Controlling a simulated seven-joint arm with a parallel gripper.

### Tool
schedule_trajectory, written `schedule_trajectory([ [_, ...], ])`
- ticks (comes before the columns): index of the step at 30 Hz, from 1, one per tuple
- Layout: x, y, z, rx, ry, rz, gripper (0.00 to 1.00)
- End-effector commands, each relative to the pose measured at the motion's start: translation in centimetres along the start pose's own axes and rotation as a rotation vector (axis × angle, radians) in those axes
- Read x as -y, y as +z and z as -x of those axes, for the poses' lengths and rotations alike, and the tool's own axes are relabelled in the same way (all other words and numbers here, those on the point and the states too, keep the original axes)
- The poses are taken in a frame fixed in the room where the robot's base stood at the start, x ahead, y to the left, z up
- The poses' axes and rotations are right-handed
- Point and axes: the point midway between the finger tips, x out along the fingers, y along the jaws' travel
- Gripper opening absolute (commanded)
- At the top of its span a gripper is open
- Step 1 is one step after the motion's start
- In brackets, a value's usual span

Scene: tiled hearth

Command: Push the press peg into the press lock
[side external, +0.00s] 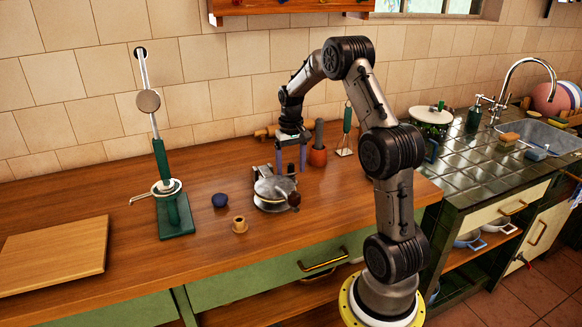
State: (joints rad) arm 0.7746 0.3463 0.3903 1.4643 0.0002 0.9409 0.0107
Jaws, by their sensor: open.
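A silver round press (270,194) with a dark red-brown knob (294,199) at its front right sits on the wooden counter. A tall green stand press (171,200) with a raised lever and a round tan disc stands to its left. I cannot tell from this view which parts are the press peg and the press lock. My gripper (291,161) points down with its two bluish fingers apart, above and behind the silver press. It looks empty. Whether a finger touches the silver press is too small to tell.
A small dark blue ball (220,200) and a small wooden cup-like piece (240,225) lie left of the silver press. A terracotta mortar with a pestle (318,154) stands close right of my gripper. A wooden board (55,257) lies at left. The front counter is mostly clear.

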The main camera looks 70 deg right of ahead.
Motion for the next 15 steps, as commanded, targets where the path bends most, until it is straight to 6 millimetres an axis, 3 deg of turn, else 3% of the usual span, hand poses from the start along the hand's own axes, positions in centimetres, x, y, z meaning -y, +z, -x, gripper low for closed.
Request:
schedule_trajectory([
  [15,0.0,-0.1,1.2,-0.002,0.0,0.0,0.78],
])
